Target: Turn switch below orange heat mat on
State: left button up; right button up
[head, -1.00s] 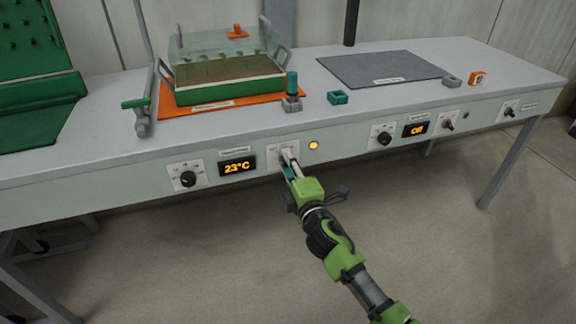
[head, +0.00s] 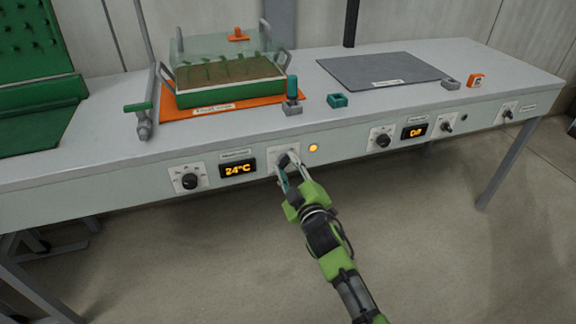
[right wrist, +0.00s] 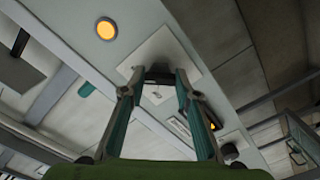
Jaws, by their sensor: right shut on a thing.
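The orange heat mat (head: 170,112) lies on the bench under a green tray (head: 230,93) with a clear lid. Below it, on the bench's front panel, is the switch, on a pale plate (head: 294,153). My right gripper (head: 286,164) reaches the plate from below and covers most of the switch. In the right wrist view the dark switch lever (right wrist: 158,75) sits between my two fingertips, and the gripper is shut on it. The round amber lamp (head: 313,148) beside the plate is lit. The display (head: 238,168) reads 24°C. My left gripper is out of view.
A black dial (head: 189,181) is left of the display. Farther right are another dial (head: 383,140), a second display (head: 414,131) and a switch (head: 447,123) below a grey mat (head: 380,70). The floor in front is clear.

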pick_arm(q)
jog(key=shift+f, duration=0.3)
pick_arm(e)
jog(key=shift+f, duration=0.1)
jog(key=o, duration=1.1)
jog(key=shift+s, duration=0.15)
jog(key=v, duration=1.1)
jog(key=shift+s+d, duration=0.15)
jog(key=shift+s, duration=0.15)
